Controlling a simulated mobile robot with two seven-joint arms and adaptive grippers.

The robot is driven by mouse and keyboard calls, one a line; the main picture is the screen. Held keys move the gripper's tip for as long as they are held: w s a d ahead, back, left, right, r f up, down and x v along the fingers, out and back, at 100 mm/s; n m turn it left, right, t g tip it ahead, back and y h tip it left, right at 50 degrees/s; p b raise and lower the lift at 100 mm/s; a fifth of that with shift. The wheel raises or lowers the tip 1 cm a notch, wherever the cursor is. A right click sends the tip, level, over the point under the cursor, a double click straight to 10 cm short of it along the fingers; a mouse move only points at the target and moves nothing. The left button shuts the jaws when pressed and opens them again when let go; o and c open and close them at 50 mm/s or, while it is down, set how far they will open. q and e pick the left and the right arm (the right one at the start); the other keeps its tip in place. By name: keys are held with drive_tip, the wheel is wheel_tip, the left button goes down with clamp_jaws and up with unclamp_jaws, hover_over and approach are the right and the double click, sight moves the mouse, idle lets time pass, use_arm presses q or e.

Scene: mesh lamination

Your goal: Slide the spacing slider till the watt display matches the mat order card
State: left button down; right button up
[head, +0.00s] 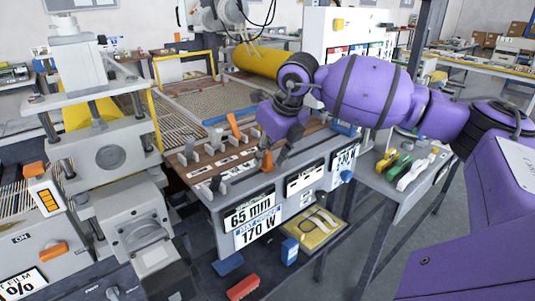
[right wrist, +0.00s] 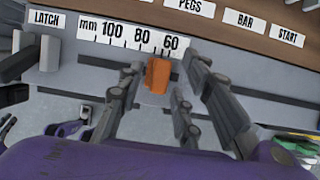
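The orange spacing slider (right wrist: 158,75) sits near the 60 to 80 part of the mm scale (right wrist: 135,37) in the right wrist view. It also shows in the head view (head: 267,161). My right gripper (right wrist: 160,72) is open, with one finger on each side of the slider and gaps visible. A black-on-pale readout (head: 249,210) reads 65 mm. Below it, a card reads about 170 W (head: 257,231); its small heading is hard to read, so I take it for the mat order card. Another W panel (head: 343,159) is too small to read surely. My left gripper is out of view.
Another orange lever (head: 234,127) stands on the brown board among grey clips. A yellow roll (head: 262,60) and wire mesh bed (head: 210,98) lie behind. A grey press (head: 108,155) stands left. Tools (head: 405,168) lie on the right side shelf.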

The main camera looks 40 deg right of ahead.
drive_tip(key=shift+f, duration=0.1)
clamp_jaws()
drive_tip(key=shift+s+a, duration=0.1)
drive_tip(key=shift+a, duration=2.35)
drive_tip(key=shift+d, duration=0.1)
unclamp_jaws()
drive_tip(key=v, duration=1.2)
